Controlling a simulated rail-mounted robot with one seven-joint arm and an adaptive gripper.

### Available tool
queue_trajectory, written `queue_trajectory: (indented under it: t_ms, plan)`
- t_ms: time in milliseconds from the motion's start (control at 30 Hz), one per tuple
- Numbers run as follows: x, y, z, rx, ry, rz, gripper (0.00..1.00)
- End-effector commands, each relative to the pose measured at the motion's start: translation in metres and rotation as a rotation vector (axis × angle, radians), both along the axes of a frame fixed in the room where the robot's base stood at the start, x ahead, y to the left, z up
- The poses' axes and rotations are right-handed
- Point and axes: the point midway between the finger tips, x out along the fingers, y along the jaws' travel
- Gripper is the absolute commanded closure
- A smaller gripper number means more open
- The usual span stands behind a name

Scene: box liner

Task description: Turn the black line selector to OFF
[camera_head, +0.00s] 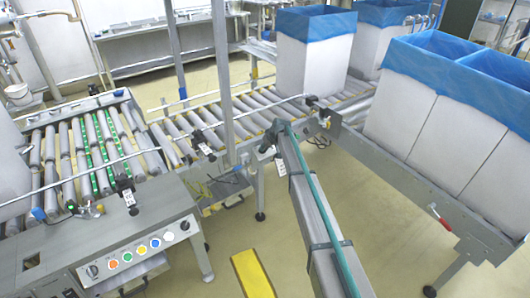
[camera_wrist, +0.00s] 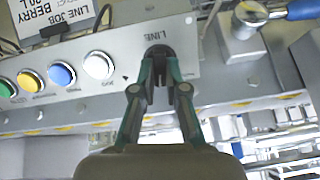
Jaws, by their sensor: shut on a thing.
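In the wrist view the black line selector (camera_wrist: 158,51) sits on the grey panel (camera_wrist: 125,85) beneath a label reading LINE. My gripper (camera_wrist: 160,72) is shut on it, with one teal and dark finger at each side. The fingers hide much of the knob, so I cannot tell which position it points to. In the head view a grey control box (camera_head: 110,235) has a row of buttons with a black knob (camera_head: 184,225) at the right end. My gripper does not show beside that knob.
White (camera_wrist: 99,65), blue (camera_wrist: 62,74) and yellow (camera_wrist: 32,78) buttons lie left of the selector, close to my gripper. A blue handle (camera_wrist: 292,10) is at the upper right. In the head view, roller conveyors (camera_head: 187,125) and blue-lined boxes (camera_head: 312,60) stand behind.

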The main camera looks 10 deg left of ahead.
Motion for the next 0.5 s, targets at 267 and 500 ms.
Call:
queue_trajectory:
  t_ms: [267,500]
  plan:
    - [-0.0004,0.0012,-0.0022,-0.060,-0.055,0.093,1.00]
    - [-0.0004,0.0015,-0.0009,-0.077,-0.069,0.118,1.00]
